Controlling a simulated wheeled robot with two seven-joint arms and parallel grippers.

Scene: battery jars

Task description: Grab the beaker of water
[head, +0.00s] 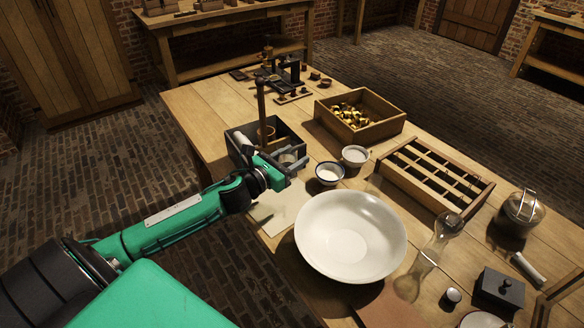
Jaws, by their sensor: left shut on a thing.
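My left gripper (290,168) is at the near right corner of a dark open box (243,158) on the table. It is shut on a small pale round vessel (288,157), partly hidden by the fingers. I cannot make out clearly whether this is the beaker or whether water is in it. A tall clear glass vessel (446,226) stands right of the large white bowl, apart from my gripper. My right gripper is not in view.
A large white bowl (350,238) and two small white cups (329,173) stand close to the gripper's right. Behind are a wooden box of brass pieces (352,129) and a slotted wooden rack (418,192). A pale sheet (278,209) lies at the near edge.

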